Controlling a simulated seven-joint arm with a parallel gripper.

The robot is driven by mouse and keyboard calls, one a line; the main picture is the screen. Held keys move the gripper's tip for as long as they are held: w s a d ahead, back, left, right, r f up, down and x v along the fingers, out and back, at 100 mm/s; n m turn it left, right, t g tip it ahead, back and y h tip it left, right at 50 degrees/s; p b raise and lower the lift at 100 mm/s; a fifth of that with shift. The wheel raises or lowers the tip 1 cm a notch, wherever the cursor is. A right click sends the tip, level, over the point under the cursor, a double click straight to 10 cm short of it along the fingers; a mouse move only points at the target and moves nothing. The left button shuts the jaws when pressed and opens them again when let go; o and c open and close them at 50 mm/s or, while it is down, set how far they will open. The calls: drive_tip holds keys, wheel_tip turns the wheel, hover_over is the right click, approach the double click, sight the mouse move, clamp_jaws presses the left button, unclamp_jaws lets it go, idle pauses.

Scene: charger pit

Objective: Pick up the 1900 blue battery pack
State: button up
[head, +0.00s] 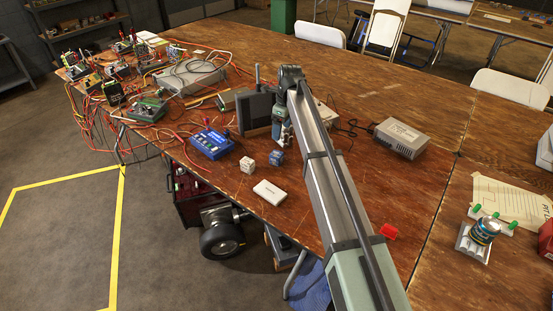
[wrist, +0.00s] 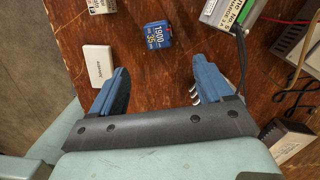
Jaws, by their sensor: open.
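The blue battery pack (wrist: 158,35) marked 1900 lies on the wooden table, near the top middle of the wrist view. In the head view it is a small blue block (head: 276,158) just below my gripper. My gripper (wrist: 160,76) is open and empty, with its two blue fingers spread apart. The pack appears beyond the fingertips, between their lines, and is not gripped. In the head view my gripper (head: 281,130) is partly hidden by my arm.
A white flat box (wrist: 99,65) and a white cube (head: 247,164) lie near the pack. A blue device (head: 210,144), a dark upright box (head: 255,112) and a grey box (head: 400,138) stand around. Cables lie to the right in the wrist view. The table's edge is close below.

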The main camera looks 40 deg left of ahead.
hover_over(277, 154)
drive_tip(key=f, duration=0.8)
drive_tip(key=shift+w+d, duration=0.3)
drive_tip(key=shift+s+a+f, duration=0.1)
drive_tip(key=shift+a+f, duration=0.05)
drive_tip(key=shift+f, duration=0.75)
drive_tip(key=shift+s+a+f, duration=0.1)
drive_tip(key=shift+a+f, duration=0.05)
drive_tip(key=shift+f, duration=0.8)
drive_tip(key=shift+s+a+f, duration=0.1)
drive_tip(key=shift+a+f, duration=0.05)
drive_tip(key=shift+f, duration=0.75)
drive_tip(key=c, duration=1.2)
